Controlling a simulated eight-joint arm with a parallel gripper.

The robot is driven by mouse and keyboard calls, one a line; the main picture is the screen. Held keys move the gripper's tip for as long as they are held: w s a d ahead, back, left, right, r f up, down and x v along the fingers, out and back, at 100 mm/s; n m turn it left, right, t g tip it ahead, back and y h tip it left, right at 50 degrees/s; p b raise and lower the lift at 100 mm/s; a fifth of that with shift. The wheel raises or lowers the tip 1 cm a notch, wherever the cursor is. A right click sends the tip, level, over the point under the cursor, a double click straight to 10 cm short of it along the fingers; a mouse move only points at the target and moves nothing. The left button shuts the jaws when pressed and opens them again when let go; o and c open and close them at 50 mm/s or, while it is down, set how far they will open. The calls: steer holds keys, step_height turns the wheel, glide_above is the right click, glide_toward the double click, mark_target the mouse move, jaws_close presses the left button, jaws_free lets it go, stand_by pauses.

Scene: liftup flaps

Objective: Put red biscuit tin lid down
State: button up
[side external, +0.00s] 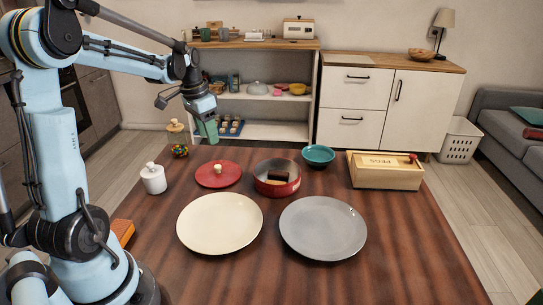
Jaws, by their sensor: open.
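The red biscuit tin lid (230,176) is a flat red disc with a small cream knob. It lies knob up on the wooden table, left of the tin. The red biscuit tin (277,186) stands open, with something dark and something pale inside. My gripper (209,138) is in the air above and behind the lid, clear of it and of the tin. Its green fingers point down and hold nothing that I can see. The gap between the fingers is hard to make out from this side.
A cream plate (219,223) and a grey plate (323,228) lie in front. A white jar (153,179) and a glass jar (178,141) stand left. A teal bowl (318,154) and a wooden PEGS box (385,171) stand right. The right front of the table is clear.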

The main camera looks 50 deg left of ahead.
steer(key=s+d+t, duration=0.2)
steer(key=d, duration=1)
steer(key=s+d+r+t, duration=0.1)
steer(key=s+d+t, duration=0.2)
steer(key=d, duration=0.9)
steer(key=shift+s+r, duration=0.2)
steer(key=shift+o, duration=0.5)
